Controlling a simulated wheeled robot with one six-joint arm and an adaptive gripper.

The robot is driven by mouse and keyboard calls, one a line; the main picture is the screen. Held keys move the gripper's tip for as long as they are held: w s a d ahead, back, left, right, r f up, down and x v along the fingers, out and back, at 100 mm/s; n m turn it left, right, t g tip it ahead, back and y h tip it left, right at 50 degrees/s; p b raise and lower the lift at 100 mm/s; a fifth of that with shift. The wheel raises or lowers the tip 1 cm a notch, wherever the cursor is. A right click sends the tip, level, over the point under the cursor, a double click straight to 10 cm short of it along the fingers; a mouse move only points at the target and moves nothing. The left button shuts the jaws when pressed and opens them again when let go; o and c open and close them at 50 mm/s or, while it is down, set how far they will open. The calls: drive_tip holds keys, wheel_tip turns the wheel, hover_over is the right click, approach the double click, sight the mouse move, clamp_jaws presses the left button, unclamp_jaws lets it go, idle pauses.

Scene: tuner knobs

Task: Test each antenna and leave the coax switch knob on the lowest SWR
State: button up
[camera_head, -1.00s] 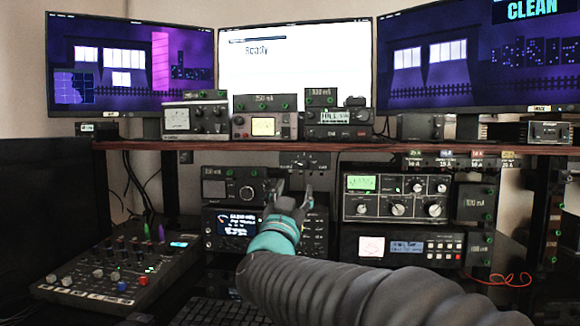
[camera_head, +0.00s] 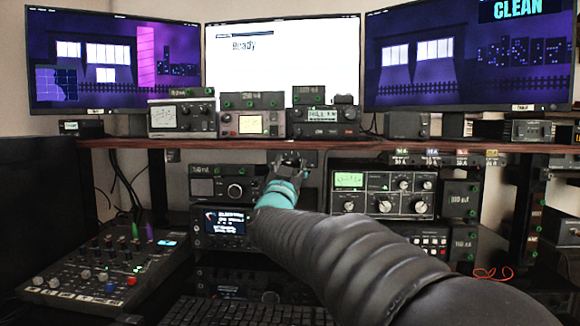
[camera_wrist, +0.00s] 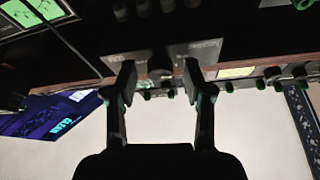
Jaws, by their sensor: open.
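The coax switch appears to be the small dark box (camera_head: 309,158) under the wooden shelf; it sits behind my gripper (camera_head: 289,162). In the wrist view my gripper (camera_wrist: 161,76) is open, with a finger on each side of a small round knob (camera_wrist: 160,74) on a grey panel (camera_wrist: 190,55). I cannot tell whether the fingers touch it, and its pointer is unreadable. A tuner (camera_head: 384,193) with a green-lit meter (camera_head: 349,180) and several knobs stands right of my arm. A white-faced meter (camera_head: 182,116) stands on the shelf at left. Its reading is too small to tell.
The wooden shelf edge (camera_head: 130,144) runs just above my gripper. A radio (camera_head: 226,222) and a knobbed box (camera_head: 220,188) stand left of my arm. A mixer (camera_head: 105,262) is at lower left, a keyboard (camera_head: 250,312) in front. Three monitors (camera_head: 282,60) stand behind.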

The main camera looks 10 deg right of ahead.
clamp_jaws()
drive_tip(key=shift+m, duration=0.5)
drive_tip(key=m+g+h, duration=0.1)
drive_tip(key=m, duration=0.1)
drive_tip(key=m+g+h, duration=0.1)
drive_tip(key=m, duration=0.1)
drive_tip(key=shift+a+m, duration=0.15)
drive_tip(key=shift+m, duration=0.25)
drive_tip(key=shift+r+m+g+h, duration=0.1)
drive_tip(key=shift+m+g+h, duration=0.3)
drive_tip(key=shift+m, duration=0.8)
drive_tip(key=shift+m+g+h, duration=0.4)
drive_tip(key=shift+m, duration=0.8)
unclamp_jaws()
